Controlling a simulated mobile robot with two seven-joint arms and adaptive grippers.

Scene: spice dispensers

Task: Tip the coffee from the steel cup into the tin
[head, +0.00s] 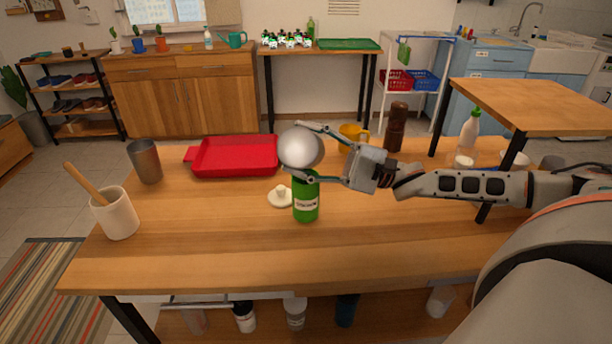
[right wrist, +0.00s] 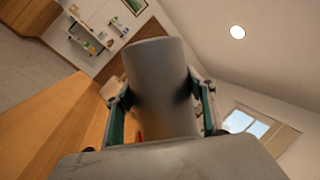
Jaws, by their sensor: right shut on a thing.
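The steel cup (head: 301,148) is held in my right gripper (head: 312,152) above the green tin (head: 306,204), its rounded end facing the head camera, so it is strongly tilted. In the right wrist view the cup (right wrist: 161,85) is a grey cylinder between both fingers of the gripper (right wrist: 163,112). The tin stands upright on the table with a pale label; the cup covers its top in the head view. No coffee is visible, and the inside of the cup is hidden. My left gripper is out of view.
A pale lid (head: 280,197) lies beside the tin. A red tray (head: 235,158), another metal cup (head: 146,162) and a crock (head: 116,215) with a wooden handle stand left. A yellow mug (head: 352,132) and a brown mill (head: 396,128) stand behind. The front of the table is clear.

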